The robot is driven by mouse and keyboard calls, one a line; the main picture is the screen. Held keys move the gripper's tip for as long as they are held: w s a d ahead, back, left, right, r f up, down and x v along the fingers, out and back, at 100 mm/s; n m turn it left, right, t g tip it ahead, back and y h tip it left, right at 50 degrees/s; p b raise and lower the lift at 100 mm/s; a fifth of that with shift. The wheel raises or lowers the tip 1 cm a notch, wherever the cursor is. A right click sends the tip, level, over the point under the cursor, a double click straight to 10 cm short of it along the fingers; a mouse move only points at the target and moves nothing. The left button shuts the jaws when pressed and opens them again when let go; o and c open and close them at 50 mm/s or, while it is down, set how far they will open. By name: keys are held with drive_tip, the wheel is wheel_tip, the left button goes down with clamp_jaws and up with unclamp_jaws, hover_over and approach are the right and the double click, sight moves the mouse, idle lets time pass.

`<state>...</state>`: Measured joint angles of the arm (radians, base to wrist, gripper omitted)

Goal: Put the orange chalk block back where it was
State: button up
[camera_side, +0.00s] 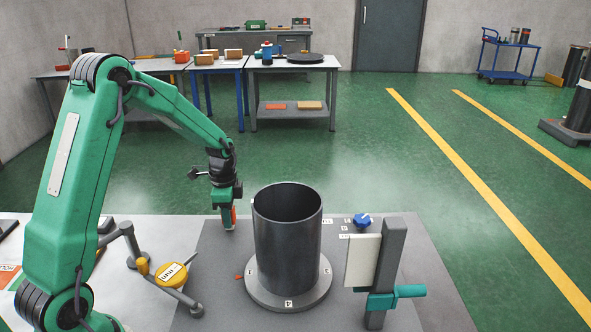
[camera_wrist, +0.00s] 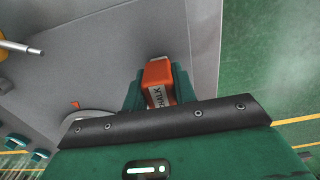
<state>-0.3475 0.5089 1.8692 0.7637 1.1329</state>
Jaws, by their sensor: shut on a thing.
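The orange chalk block (camera_side: 233,217) is between the jaws of my gripper (camera_side: 228,214), left of and behind the dark cylinder. In the wrist view the block (camera_wrist: 157,73) shows its orange end and a white label reading "CHALK", with the green jaws (camera_wrist: 158,92) shut on its sides. My gripper points down, with the block low over the grey plate (camera_side: 215,262). I cannot tell whether the block touches the plate. The dark open cylinder (camera_side: 287,245) stands upright on a numbered round flange (camera_side: 287,296), apart from the block.
A yellow dial gauge (camera_side: 171,273) on a jointed stand is at the left. A grey post (camera_side: 391,262) with a pale panel (camera_side: 362,262) and teal clamp stands right of the cylinder. A blue knob (camera_side: 362,220) is behind it. The plate's left part is mostly clear.

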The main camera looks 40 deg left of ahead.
drive_tip(key=shift+f, duration=0.1)
drive_tip(key=o, duration=1)
wheel_tip(320, 180, up, 12)
drive_tip(key=shift+r, duration=0.15)
idle(0.4)
